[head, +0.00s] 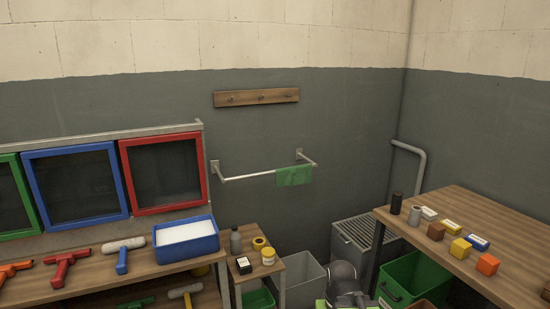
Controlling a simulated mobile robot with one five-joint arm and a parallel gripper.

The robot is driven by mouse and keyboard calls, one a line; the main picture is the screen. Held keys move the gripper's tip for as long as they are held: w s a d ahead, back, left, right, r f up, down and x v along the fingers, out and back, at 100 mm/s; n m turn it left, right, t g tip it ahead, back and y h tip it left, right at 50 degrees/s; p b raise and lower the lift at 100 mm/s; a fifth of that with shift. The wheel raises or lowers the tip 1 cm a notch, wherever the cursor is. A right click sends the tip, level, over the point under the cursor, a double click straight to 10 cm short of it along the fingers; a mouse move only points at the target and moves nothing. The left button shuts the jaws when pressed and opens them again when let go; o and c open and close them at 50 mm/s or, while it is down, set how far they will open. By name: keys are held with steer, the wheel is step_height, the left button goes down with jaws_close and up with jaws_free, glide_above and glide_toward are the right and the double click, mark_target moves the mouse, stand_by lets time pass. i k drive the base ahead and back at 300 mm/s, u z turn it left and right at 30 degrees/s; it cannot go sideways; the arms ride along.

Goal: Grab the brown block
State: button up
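The brown block (436,231) sits on the wooden table at the right, near its left edge, among several other small objects. A yellow block (452,227) is close to its right, and another yellow block (460,248) lies nearer the front. A white-labelled block (429,213) is just behind it. A grey cylinder (414,216) stands to its left. Nothing is holding the brown block. A dark, rounded part at the bottom middle appears to be my arm. My gripper's fingers cannot be made out.
The right table (516,242) also bears a blue block (478,242), an orange block (487,264) and a black cylinder (396,203). A green crate (399,283) is under its left edge. A small table (275,271) and a pale bin (303,275) stand left of centre.

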mark_target(435, 231)
steer(key=z, duration=0.55)
steer(key=k, duration=0.5)
steer(key=z, duration=0.1)
steer(key=i, duration=0.4)
steer(key=z, duration=0.05)
